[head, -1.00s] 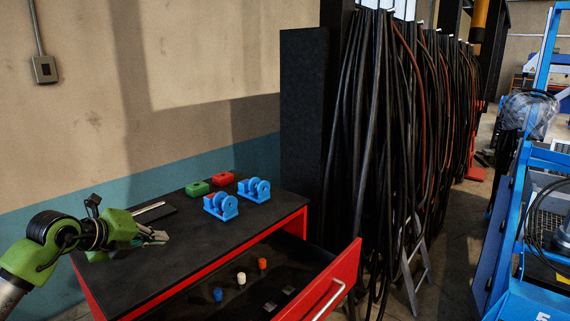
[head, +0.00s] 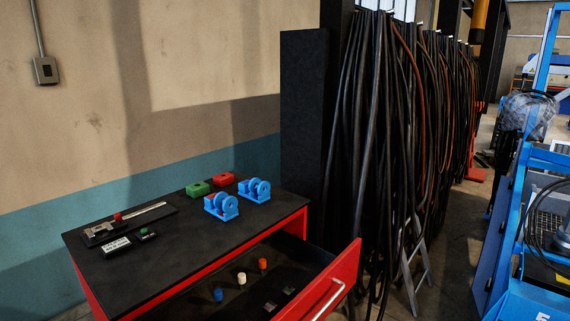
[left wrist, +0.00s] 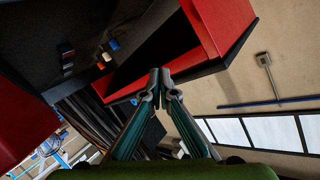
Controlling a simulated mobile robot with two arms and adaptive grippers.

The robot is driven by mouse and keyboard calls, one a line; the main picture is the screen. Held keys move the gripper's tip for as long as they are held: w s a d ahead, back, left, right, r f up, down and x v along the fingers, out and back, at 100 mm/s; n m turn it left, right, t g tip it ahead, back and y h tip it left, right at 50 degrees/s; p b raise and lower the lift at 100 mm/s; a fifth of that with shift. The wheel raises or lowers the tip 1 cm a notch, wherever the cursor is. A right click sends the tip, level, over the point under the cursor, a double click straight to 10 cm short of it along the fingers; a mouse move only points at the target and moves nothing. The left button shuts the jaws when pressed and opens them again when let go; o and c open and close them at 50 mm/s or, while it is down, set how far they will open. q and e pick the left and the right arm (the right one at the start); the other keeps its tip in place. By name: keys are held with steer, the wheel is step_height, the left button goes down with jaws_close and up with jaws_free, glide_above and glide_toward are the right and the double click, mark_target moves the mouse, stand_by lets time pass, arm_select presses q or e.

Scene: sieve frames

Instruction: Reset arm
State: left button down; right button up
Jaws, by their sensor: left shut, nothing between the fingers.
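My left gripper (left wrist: 160,78) shows in the left wrist view with its two fingertips together and nothing between them. My left arm is out of the head view. In the head view the black-topped red cabinet (head: 180,258) has its drawer (head: 345,280) pulled open. My right gripper is in neither view.
The drawer holds blue (head: 218,295), white (head: 242,278) and orange (head: 263,264) pieces. Hanging cables (head: 370,140) stand to the right.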

arm_select(q)
steer(key=s+d+f+g+h, duration=0.2)
steer(key=s+d+f+g, duration=0.25)
steer(key=s+f, duration=0.55)
steer(key=s+d+f+g+h, duration=0.25)
steer(key=s+f+g, duration=0.3)
steer(key=s, duration=0.85)
step_height(320, 180, down, 29)
steer(key=s+g+b, duration=0.2)
steer(key=s+a+f+g+b, duration=0.1)
steer(key=s+a+f, duration=0.1)
steer(key=s+f, duration=1.4)
steer(key=shift+s+a+f+y, duration=0.25)
steer(key=shift+s+f+y, duration=0.1)
steer(key=shift+s, duration=0.15)
